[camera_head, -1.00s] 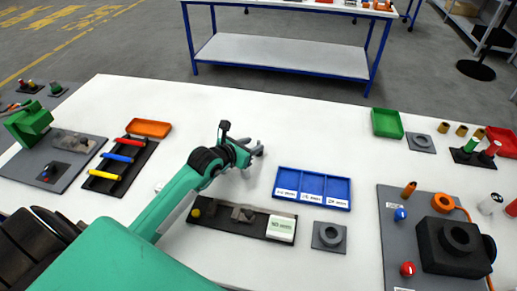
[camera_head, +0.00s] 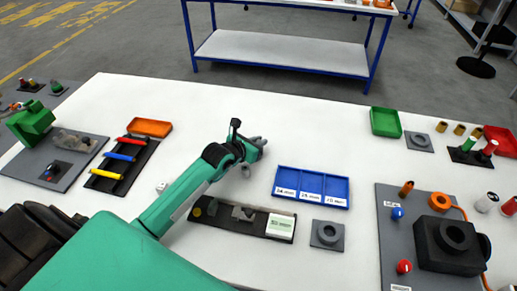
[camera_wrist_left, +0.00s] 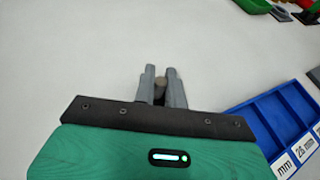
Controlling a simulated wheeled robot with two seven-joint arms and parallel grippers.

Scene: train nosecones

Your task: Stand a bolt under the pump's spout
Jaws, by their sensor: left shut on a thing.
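My left gripper (camera_head: 262,141) is over the white table, beyond and left of the blue tray. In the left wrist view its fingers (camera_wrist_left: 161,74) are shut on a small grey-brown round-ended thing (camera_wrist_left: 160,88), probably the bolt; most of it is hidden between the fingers. At the right, a dark block with a round ring on top (camera_head: 452,248) stands on a grey board with an orange hose; it may be the pump, but I cannot make out a spout for certain. My right gripper is not in view.
A blue three-compartment tray (camera_head: 311,170) with labels lies right of the gripper. A dark fixture strip (camera_head: 205,215) and a grey ring block (camera_head: 327,235) lie nearer. A green tray (camera_head: 385,122) is at the back right. The table behind the gripper is clear.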

